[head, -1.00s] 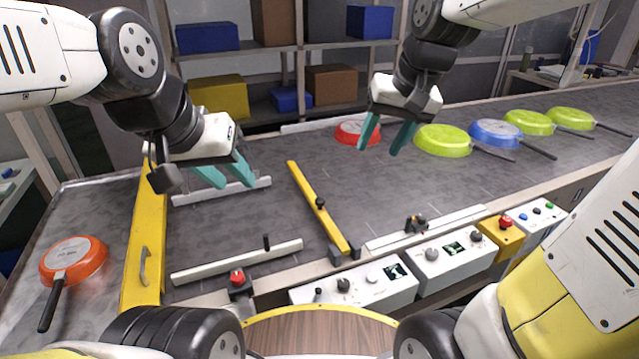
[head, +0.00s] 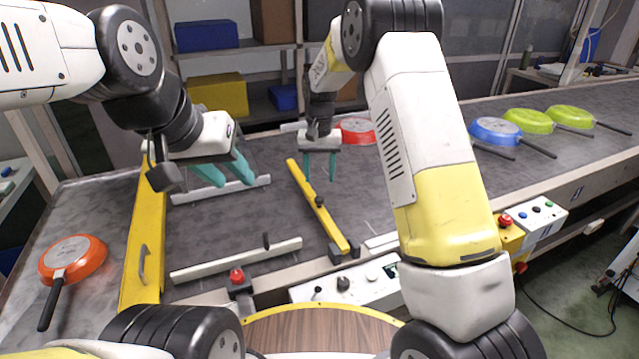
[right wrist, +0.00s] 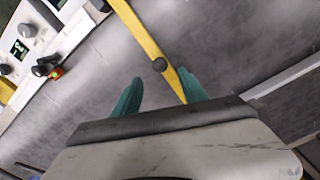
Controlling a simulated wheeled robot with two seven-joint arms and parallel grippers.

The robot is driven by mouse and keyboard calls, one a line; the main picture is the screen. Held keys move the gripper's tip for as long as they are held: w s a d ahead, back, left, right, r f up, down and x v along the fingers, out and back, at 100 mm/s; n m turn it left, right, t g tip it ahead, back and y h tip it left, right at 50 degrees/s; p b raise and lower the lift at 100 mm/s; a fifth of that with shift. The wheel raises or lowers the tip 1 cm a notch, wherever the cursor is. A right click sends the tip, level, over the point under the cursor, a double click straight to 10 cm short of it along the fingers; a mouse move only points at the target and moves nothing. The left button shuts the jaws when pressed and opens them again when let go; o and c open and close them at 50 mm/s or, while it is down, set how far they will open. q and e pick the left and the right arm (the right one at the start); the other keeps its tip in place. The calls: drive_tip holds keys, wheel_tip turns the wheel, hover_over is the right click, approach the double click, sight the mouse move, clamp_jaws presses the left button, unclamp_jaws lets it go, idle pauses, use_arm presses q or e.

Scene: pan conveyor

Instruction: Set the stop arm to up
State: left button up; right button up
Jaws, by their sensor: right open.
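The stop arm is a yellow bar (head: 316,206) with a black knob (head: 318,201), lying slantwise over the grey conveyor in the head view. Its lower end meets a dark bracket (head: 343,251) near the front rail. In the right wrist view the yellow bar (right wrist: 143,38) and its knob (right wrist: 159,65) show, with the bar's end between my fingers in the picture. My right gripper (head: 319,180) is open and empty, its teal fingers pointing down near the bar's far half; contact cannot be told. My left gripper (head: 232,180) is left of the bar, its teal fingers apart, empty.
A red pan (head: 357,131) lies behind my right gripper. A blue pan (head: 494,131) and green pans (head: 528,121) lie on the belt at right. An orange pan (head: 72,258) is at far left, beside a yellow gate (head: 144,262). Control boxes (head: 345,284) line the front.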

sight(319, 198)
wheel_tip(319, 198, down, 8)
drive_tip(key=shift+r, duration=0.2)
clamp_jaws()
idle(0.4)
idle(1.1)
